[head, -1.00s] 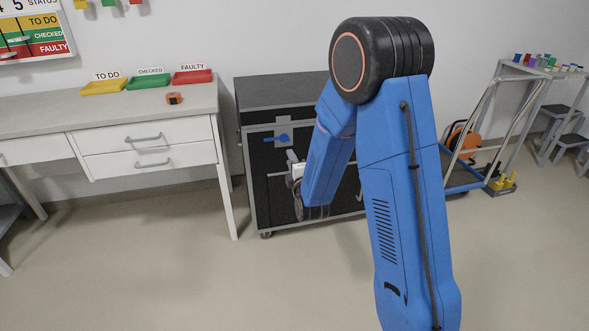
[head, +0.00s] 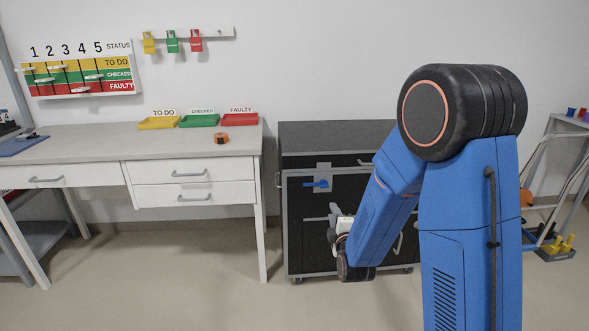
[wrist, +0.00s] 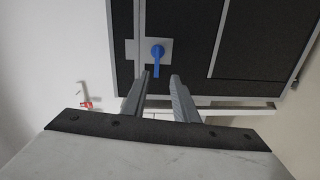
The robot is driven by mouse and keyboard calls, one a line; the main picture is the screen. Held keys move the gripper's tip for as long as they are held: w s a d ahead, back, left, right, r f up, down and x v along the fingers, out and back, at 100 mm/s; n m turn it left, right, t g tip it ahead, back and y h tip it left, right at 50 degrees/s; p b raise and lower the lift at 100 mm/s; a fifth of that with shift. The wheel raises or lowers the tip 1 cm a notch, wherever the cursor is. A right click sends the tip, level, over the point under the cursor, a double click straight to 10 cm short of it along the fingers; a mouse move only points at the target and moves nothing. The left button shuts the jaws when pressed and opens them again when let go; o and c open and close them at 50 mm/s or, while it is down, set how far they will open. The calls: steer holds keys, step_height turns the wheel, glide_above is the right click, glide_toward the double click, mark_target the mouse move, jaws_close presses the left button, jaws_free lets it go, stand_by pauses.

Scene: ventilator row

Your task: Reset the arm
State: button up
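My blue arm (head: 470,210) stands folded at the right of the head view, its forearm hanging down in front of the black cabinet. My gripper shows in the wrist view (wrist: 160,95), with its two grey fingers apart and nothing between them. Beyond the fingertips is the black cabinet (wrist: 180,25) with a blue handle (wrist: 157,55); the gripper looks apart from it.
A white desk (head: 90,145) at the left bears yellow, green and red trays (head: 198,120) and an orange tape measure (head: 221,138). A status board (head: 80,68) and coloured tags (head: 172,42) are on the wall. A trolley (head: 550,190) stands at right. The floor in front is clear.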

steer(key=s+d+r+m+g, duration=0.2)
steer(key=s+r+m+g, duration=0.1)
steer(key=s, duration=1.1)
steer(key=s+d+r+m+g, duration=0.3)
steer(key=s+m+g, duration=0.2)
steer(key=s, duration=0.9)
steer(key=s+d+r+m+g, duration=0.2)
steer(key=s+r+m+g, duration=0.2)
steer(key=s+m, duration=0.5)
steer(key=s, duration=0.5)
steer(key=shift+s+d, duration=0.3)
